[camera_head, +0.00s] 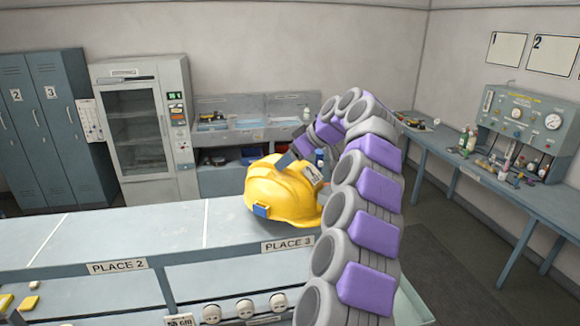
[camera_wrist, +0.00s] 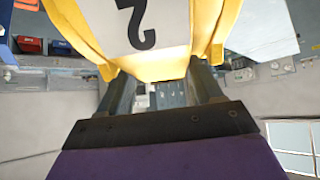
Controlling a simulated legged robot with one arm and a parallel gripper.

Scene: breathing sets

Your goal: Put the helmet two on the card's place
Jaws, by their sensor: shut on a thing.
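The yellow helmet (camera_head: 282,192) is over the right end of the bench at the PLACE 3 label (camera_head: 287,244); I cannot tell if it touches the top. In the wrist view the helmet (camera_wrist: 172,68) fills the upper middle and shows a white patch with a black "2", upside down. My gripper (camera_head: 290,160) is shut on the helmet from above; its fingers also show in the wrist view (camera_wrist: 165,82). My purple and grey arm hides the area to the right of the helmet. I see no card that I can identify for sure.
The bench top (camera_head: 120,236) is clear left of the helmet, with a PLACE 2 label (camera_head: 117,267) on its edge. White round masks (camera_head: 245,308) sit on the lower shelf. Papers marked 1 (camera_head: 507,49) and 2 (camera_head: 553,55) hang on the right wall above a side bench (camera_head: 500,196).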

